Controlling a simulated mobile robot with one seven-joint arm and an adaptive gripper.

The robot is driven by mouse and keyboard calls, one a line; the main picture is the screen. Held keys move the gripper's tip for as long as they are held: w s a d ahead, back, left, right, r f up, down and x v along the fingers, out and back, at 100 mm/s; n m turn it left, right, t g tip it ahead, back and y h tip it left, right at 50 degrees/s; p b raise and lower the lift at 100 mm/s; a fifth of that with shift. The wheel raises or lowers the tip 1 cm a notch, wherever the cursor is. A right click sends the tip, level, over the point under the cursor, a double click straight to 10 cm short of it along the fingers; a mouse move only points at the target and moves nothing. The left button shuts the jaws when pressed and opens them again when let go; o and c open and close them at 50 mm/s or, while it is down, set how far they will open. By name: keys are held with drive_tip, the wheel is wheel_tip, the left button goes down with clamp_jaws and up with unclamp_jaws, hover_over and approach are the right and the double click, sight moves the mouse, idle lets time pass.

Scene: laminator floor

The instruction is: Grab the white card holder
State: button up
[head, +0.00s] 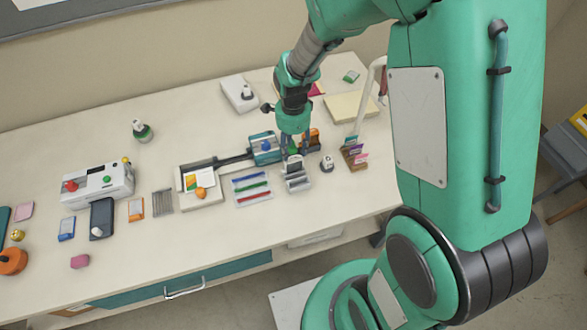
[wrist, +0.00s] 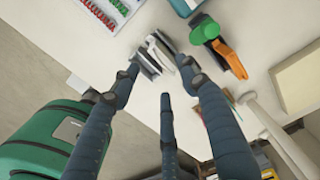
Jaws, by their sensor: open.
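The white card holder (head: 297,182) stands near the front edge of the table, a small slotted white-and-grey stand. In the wrist view the card holder (wrist: 152,54) shows just beyond my fingertips, between the left and right fingers. My gripper (head: 297,146) points down over its back end in the head view and hides part of it. In the wrist view my gripper (wrist: 160,76) has its dark fingers spread apart, with nothing held. Whether a finger touches the holder I cannot tell.
A green-and-orange tool (wrist: 222,46) lies close on the right. A tray of coloured strips (head: 252,187) lies left of the holder. A small white-and-black item (head: 327,163) and a brown rack of coloured cards (head: 354,154) stand to the right. The table's front edge is near.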

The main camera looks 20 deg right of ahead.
sight(293, 162)
drive_tip(key=shift+f, duration=1.8)
drive_tip(key=shift+f, duration=0.1)
drive_tip(key=shift+f+b, duration=0.6)
drive_tip(key=shift+f, duration=1.9)
clamp_jaws()
